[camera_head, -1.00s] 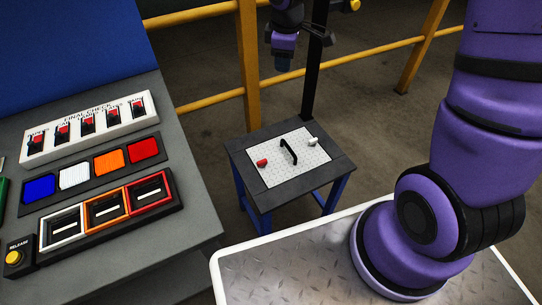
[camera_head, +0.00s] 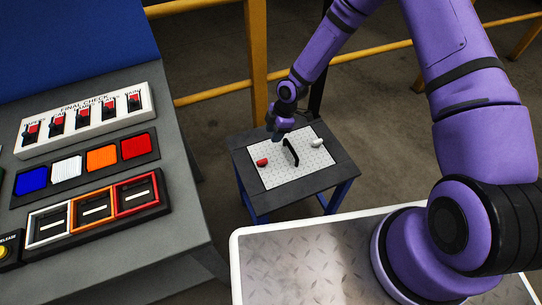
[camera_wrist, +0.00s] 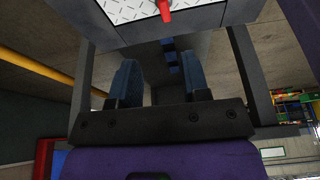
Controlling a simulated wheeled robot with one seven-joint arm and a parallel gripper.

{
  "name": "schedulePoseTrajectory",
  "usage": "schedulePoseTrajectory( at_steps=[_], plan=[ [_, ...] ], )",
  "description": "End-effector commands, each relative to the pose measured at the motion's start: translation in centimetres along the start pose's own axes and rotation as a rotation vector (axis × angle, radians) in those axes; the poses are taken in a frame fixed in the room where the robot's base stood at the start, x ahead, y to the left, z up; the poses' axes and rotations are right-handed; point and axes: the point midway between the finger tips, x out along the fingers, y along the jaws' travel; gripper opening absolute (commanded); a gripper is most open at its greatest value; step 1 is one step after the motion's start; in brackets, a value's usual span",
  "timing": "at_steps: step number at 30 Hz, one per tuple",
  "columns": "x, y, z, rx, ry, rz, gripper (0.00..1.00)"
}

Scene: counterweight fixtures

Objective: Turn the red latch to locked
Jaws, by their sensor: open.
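In the wrist view the red latch (camera_wrist: 164,10) shows at the top edge, partly cut off, beyond the fingertips. My gripper (camera_head: 277,136) is above the plate's back left part. In the wrist view its two blue fingers (camera_wrist: 142,85) are apart with nothing between them.
A grey console (camera_head: 195,225) with a white switch panel, coloured buttons and framed slots stands at the left. A yellow railing (camera_head: 256,70) runs behind the stand (camera_head: 345,165). My white-rimmed base is at the lower right.

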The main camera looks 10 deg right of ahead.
Motion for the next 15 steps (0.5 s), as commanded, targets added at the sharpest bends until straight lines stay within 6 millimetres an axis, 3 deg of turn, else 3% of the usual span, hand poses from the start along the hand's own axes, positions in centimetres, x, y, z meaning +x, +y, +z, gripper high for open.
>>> schedulePoseTrajectory(
  at_steps=[3,15],
  plan=[
    [2.7,-0.6,-0.6,-0.036,0.041,-0.011,0.43],
    [6.5,-0.9,-1.2,-0.062,0.066,-0.015,0.43]
  ],
)
